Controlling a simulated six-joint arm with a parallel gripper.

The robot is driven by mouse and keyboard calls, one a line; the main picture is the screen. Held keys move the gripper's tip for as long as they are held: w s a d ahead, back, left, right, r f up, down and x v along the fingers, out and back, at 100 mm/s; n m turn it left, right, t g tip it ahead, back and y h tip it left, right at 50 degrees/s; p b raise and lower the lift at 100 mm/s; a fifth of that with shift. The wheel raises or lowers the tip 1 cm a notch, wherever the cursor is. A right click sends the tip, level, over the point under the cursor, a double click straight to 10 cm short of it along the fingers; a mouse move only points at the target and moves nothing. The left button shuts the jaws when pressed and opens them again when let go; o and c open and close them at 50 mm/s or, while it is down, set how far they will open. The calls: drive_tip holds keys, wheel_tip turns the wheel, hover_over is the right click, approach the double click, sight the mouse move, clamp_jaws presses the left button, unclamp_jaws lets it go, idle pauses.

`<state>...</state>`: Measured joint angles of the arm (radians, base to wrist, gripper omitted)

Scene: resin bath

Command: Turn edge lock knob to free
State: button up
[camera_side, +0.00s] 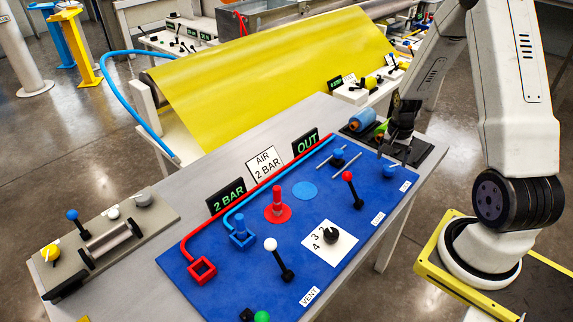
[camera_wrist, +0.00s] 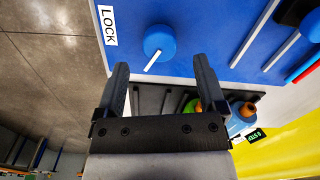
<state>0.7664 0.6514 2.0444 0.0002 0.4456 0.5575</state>
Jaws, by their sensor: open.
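The edge lock knob (camera_wrist: 159,40) is a round blue knob with a white pointer line, on the blue panel beside a white LOCK label (camera_wrist: 108,26). In the wrist view its pointer slants down and left, not straight at the label. The knob also shows in the side view (camera_side: 390,171), near the panel's right corner. My gripper (camera_wrist: 160,70) is open and empty. In the wrist view its two dark fingers point towards the knob, with the knob just beyond and between their tips. I see no contact. In the side view my gripper (camera_side: 396,150) is close behind the knob, its fingers partly unclear.
A blue slider on two rails (camera_side: 339,157) lies left of the knob. A red-topped lever (camera_side: 349,178) stands in front. A black tray (camera_side: 425,150) with a blue roll (camera_side: 362,121) is behind the panel's right end. The yellow sheet (camera_side: 270,70) spans the back.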

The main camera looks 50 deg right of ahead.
sight(388, 168)
drive_tip(key=shift+r, duration=2.2)
drive_tip(key=shift+a, duration=0.1)
drive_tip(key=shift+w+a+r, duration=0.1)
drive_tip(key=shift+w+a, duration=0.05)
drive_tip(key=shift+a, duration=0.05)
drive_tip(key=a+r+n+t, duration=0.1)
drive_tip(key=a+r+n, duration=0.2)
drive_tip(key=a+n, duration=0.4)
drive_tip(key=a+r+n+t, duration=0.1)
drive_tip(key=a+r+n, duration=0.2)
drive_tip(key=a+n, duration=0.5)
drive_tip(key=a, duration=1.1)
drive_tip(key=shift+a+r+t, duration=0.25)
drive_tip(key=shift+r+t, duration=0.05)
drive_tip(key=shift+r, duration=0.05)
